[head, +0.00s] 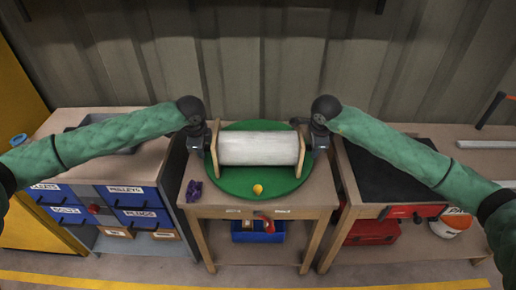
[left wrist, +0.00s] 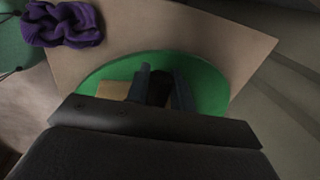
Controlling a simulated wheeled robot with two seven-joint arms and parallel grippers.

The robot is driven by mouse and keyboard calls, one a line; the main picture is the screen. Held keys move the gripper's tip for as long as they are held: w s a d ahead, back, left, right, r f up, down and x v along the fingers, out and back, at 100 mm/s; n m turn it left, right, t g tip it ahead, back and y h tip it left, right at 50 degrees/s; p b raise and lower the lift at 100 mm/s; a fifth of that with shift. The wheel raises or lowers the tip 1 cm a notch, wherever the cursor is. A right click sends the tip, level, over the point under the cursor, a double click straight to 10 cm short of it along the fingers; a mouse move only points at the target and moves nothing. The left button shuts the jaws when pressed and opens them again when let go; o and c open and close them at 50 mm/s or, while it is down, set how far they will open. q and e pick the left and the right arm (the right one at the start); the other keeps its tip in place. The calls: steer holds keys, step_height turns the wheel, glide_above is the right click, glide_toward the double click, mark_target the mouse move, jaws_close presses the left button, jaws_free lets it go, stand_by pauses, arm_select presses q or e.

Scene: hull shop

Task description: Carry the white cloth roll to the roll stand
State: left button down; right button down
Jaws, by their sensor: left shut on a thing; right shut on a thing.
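The white cloth roll (head: 259,149) lies level, left to right, over a round green mat (head: 245,188) on the middle wooden table. A tan wooden end plate stands at each end of it. My left gripper (head: 209,142) is shut at the roll's left end, and my right gripper (head: 307,139) is shut at its right end. In the left wrist view the left gripper's fingers (left wrist: 162,86) show above the green mat, beside a tan wooden piece (left wrist: 113,90). I cannot tell whether the roll touches the mat. I make out no separate roll stand.
A purple bundle (head: 194,191) lies at the table's left front corner. A drawer cabinet (head: 135,197) stands to the left, a bench with a black top (head: 380,172) to the right. A corrugated wall is behind.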

arm_select(q)
steer(key=shift+w+r, duration=0.1)
steer(key=shift+r, duration=0.05)
arm_select(e)
steer(key=shift+w+r, duration=0.1)
stand_by(0.4)
